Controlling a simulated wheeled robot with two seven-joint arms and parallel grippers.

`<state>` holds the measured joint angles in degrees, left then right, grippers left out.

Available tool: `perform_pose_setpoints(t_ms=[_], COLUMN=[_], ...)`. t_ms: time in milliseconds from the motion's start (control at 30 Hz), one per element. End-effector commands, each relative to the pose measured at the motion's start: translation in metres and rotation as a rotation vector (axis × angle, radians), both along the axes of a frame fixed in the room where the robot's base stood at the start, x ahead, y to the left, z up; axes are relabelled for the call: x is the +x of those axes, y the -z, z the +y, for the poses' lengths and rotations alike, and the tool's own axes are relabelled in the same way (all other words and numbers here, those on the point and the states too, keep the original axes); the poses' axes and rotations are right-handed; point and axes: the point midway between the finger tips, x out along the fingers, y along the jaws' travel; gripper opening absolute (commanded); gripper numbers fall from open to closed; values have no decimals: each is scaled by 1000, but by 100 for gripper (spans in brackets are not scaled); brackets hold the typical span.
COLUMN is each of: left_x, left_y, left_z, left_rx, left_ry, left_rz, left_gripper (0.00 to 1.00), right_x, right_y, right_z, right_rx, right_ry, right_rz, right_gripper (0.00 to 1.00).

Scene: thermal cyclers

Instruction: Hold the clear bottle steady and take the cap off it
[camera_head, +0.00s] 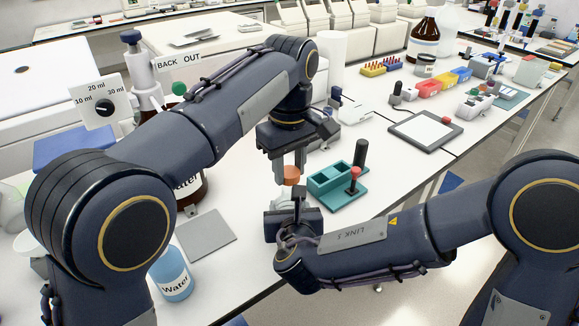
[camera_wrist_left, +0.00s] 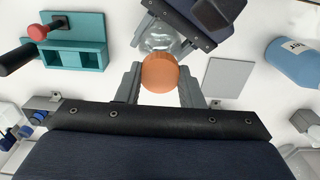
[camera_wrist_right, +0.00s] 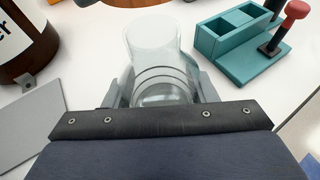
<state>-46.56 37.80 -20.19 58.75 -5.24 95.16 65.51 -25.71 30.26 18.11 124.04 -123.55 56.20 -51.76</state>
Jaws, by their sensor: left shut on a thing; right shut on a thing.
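The clear bottle (camera_wrist_right: 158,62) stands between the fingers of my right gripper (camera_wrist_right: 163,92), which is shut on it. The bottle also shows in the left wrist view (camera_wrist_left: 160,38), partly hidden behind the cap. My left gripper (camera_head: 290,165) reaches down from above and is shut on the orange cap (camera_head: 291,176). The cap also shows in the left wrist view (camera_wrist_left: 160,73), between both fingers. In the right wrist view the cap's edge (camera_wrist_right: 135,2) shows at the top, with a small gap between it and the bottle's rim.
A teal rack (camera_head: 335,186) with a red-topped and a black-topped tool stands just right of the grippers. A grey plate (camera_head: 206,234), a blue water bottle (camera_head: 171,276) and a brown bottle (camera_head: 191,190) are to the left. A framed pad (camera_head: 425,131) lies farther right.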

Motion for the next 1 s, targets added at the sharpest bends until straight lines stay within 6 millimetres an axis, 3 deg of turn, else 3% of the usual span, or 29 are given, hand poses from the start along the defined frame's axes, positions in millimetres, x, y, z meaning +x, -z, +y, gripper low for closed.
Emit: perform_pose_setpoints(t_ms=[333, 600, 633, 800, 1000], left_x=[1, 0, 0, 0, 0], left_y=[-36, -40, -40, -40, -40], left_z=[0, 0, 0, 0, 0], left_rx=[-1, 0, 0, 0, 0], left_ry=[-1, 0, 0, 0, 0], left_rz=[-2, 0, 0, 0, 0], left_gripper=[7, 7, 7, 7, 7], right_x=[0, 0, 0, 0, 0], right_y=[0, 0, 0, 0, 0], right_z=[0, 0, 0, 0, 0], right_rx=[0, 0, 0, 0, 0], right_ry=[0, 0, 0, 0, 0], right_rz=[-1, -1, -1, -1, 0], right_gripper=[0, 0, 53, 75, 77])
